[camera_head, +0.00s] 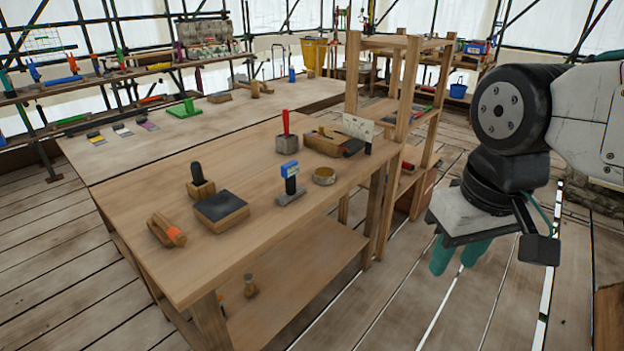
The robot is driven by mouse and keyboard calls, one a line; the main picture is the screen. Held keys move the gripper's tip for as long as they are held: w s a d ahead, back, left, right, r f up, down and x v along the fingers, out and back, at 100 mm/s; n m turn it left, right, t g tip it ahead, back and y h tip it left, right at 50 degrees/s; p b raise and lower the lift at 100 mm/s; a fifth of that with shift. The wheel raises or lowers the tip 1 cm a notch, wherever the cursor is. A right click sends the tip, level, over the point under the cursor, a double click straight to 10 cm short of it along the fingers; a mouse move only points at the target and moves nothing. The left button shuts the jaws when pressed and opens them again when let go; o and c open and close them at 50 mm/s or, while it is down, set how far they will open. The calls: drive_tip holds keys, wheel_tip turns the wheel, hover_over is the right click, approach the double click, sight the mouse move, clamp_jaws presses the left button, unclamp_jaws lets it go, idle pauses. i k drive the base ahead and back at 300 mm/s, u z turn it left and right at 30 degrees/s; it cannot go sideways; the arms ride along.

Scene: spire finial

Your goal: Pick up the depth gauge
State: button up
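What looks like the depth gauge (290,181) stands upright on the near wooden workbench (245,241), close to its right edge. It has a blue top with a pale label, a dark stem and a flat grey base. My gripper (458,259) is off the bench to the right, above the plank floor and well apart from the gauge. Its two teal fingers point down with a gap between them, and nothing shows in the gap.
Around the gauge are a brass ring (324,176), a dark-topped block (221,211), a red-handled block (287,138), a wooden plane (167,230) and a black-handled block (200,183). A wooden shelf frame (411,90) rises at the bench's far right end.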

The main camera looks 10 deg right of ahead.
sight(289, 170)
drive_tip(key=z, duration=0.5)
drive_tip(key=i, duration=1.3)
drive_tip(key=u, duration=0.55)
